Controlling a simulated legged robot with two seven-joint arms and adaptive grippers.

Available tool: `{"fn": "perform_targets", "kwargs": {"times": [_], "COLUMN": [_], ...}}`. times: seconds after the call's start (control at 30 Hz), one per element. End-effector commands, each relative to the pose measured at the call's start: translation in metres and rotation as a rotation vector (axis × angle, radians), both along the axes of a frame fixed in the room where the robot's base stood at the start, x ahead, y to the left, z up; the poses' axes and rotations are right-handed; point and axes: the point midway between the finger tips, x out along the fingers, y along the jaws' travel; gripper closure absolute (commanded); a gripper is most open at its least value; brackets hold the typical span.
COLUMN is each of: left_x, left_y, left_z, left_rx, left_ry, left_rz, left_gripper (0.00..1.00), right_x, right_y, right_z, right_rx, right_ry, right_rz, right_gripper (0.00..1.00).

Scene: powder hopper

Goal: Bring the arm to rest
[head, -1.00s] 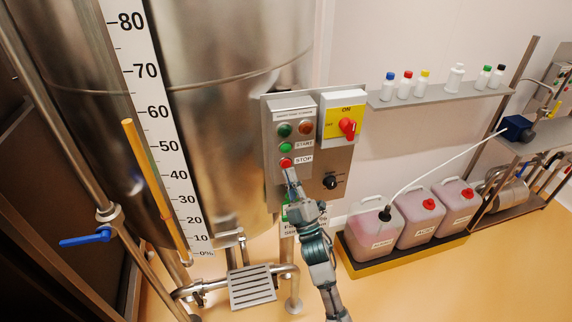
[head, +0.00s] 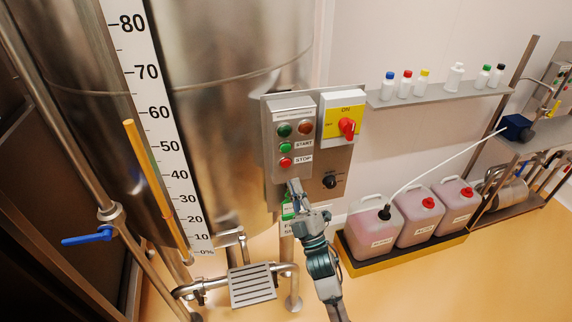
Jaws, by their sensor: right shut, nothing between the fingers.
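My right gripper (head: 294,186) is shut and empty. It points up at the control panel (head: 338,190), just below the red STOP button (head: 285,162), with a visible gap to the button. My right arm comes up from the bottom of the view and covers part of the panel's lower edge and a green sign (head: 288,211). The green START button (head: 285,148) and the red rotary switch (head: 347,127) on its yellow plate are uncovered. My left gripper is not in view.
A large steel tank (head: 225,120) with a level scale (head: 165,130) stands at the left. A blue-handled valve (head: 88,238) is at the lower left. Pink canisters (head: 376,228) stand in a tray at the right, below a shelf (head: 440,96) of small bottles.

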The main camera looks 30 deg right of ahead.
Motion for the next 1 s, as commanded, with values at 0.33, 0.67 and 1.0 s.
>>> {"fn": "perform_targets", "kwargs": {"times": [0.33,0.67,1.0], "left_x": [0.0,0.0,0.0], "left_y": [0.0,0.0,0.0], "left_z": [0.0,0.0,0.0], "left_rx": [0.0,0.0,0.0], "left_ry": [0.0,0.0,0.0], "left_rz": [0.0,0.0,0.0], "left_gripper": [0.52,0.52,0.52], "right_x": [0.001,-0.001,-0.132], "right_y": [0.0,0.008,0.057], "right_z": [-0.002,-0.18,-0.363], "right_rx": [0.006,0.456,0.905], "right_ry": [0.01,0.689,1.46], "right_rz": [0.003,0.063,-0.052], "right_gripper": [1.0,1.0,1.0]}}
